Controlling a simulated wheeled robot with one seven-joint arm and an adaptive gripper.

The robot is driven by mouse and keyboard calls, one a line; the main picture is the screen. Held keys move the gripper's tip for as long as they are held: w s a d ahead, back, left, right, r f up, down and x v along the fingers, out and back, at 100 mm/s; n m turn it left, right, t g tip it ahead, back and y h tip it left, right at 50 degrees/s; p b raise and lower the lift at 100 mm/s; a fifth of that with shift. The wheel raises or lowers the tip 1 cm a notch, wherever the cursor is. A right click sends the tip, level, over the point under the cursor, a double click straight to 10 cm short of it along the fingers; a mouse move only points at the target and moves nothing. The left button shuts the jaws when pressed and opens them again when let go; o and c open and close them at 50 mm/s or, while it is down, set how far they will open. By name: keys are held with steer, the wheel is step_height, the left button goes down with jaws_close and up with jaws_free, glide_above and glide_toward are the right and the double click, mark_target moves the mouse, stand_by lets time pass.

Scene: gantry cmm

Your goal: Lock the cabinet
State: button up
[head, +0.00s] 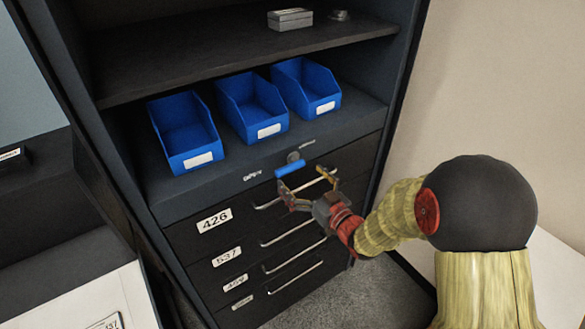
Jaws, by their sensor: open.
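The dark cabinet (160,208) stands in front of me, with an open shelf section above and a stack of drawers below. A round grey lock or knob (293,157) sits on the cabinet front above the top drawer. A blue handle-like bar (289,168) is just below it; whether they are joined is hard to tell. My gripper (307,184) is open, with its fingers spread near the blue bar and the top drawer's handle. I cannot tell whether a finger touches the bar. The drawers look closed.
Three blue bins (183,135) stand on the lower shelf. A grey metal block (290,19) and a small round item (340,15) lie on the upper shelf. Drawer handles (292,281) stick out below my gripper. A beige wall (500,80) is at the right.

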mark_target(293, 170)
steer(key=x, duration=0.5)
steer(key=shift+s, duration=0.15)
steer(key=c, duration=0.3)
steer(key=c, duration=1.4)
